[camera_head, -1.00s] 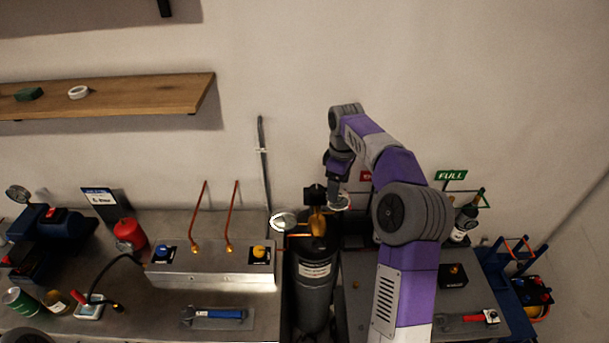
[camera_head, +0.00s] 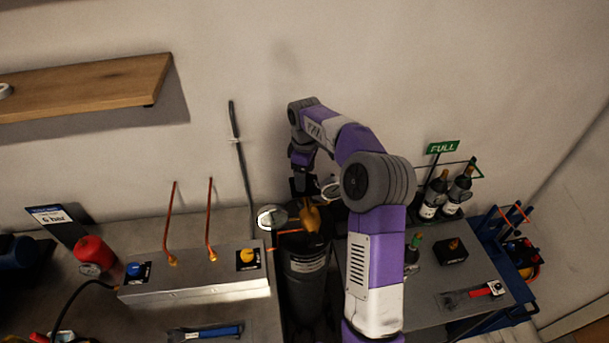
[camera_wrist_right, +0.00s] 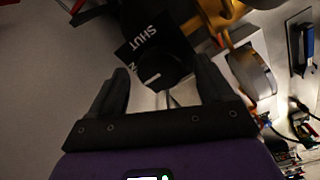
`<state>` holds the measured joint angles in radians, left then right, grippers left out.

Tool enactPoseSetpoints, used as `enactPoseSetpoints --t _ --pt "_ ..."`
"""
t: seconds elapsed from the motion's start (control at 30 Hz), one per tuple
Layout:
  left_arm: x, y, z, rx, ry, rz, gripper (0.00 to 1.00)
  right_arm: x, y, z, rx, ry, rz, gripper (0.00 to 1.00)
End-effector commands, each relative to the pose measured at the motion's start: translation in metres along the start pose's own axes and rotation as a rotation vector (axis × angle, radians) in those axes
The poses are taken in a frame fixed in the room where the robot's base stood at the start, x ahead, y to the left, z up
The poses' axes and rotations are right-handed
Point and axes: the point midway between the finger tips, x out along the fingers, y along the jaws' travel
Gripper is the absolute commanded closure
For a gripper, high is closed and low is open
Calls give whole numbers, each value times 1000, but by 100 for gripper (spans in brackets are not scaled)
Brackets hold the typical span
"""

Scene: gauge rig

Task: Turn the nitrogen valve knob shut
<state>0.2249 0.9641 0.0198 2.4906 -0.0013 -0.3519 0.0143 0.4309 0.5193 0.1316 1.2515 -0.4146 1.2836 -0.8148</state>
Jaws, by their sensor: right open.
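The black valve knob (camera_wrist_right: 166,72) shows in the right wrist view, with a white mark and a black plate (camera_wrist_right: 150,42) reading "SHUT" behind it. My right gripper (camera_wrist_right: 163,82) is open, with one finger on each side of the knob and small gaps showing. In the head view, my right gripper (camera_head: 303,170) is at the top of the dark gas cylinder (camera_head: 306,290), by its brass valve body (camera_head: 311,217). Gripper and knob are hard to tell apart there. My left gripper is out of view.
A round gauge (camera_head: 272,217) sticks out left of the valve; it also shows in the right wrist view (camera_wrist_right: 250,72). A metal manifold box (camera_head: 200,282) with blue and yellow knobs stands left of the cylinder. Bottles (camera_head: 436,195) stand at the right, against the wall.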

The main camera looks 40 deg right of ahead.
Motion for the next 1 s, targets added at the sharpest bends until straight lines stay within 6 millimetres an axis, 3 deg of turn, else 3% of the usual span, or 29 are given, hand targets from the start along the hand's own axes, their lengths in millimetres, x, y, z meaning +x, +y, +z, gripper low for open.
enactPoseSetpoints --t 0.33,0.7,1.0 --pt "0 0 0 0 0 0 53 5 0 0 0 0 0 20" --pt "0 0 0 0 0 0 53 5 0 0 0 0 -1 76" --pt "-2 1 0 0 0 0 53 4 0 0 38 -1 -1 76"
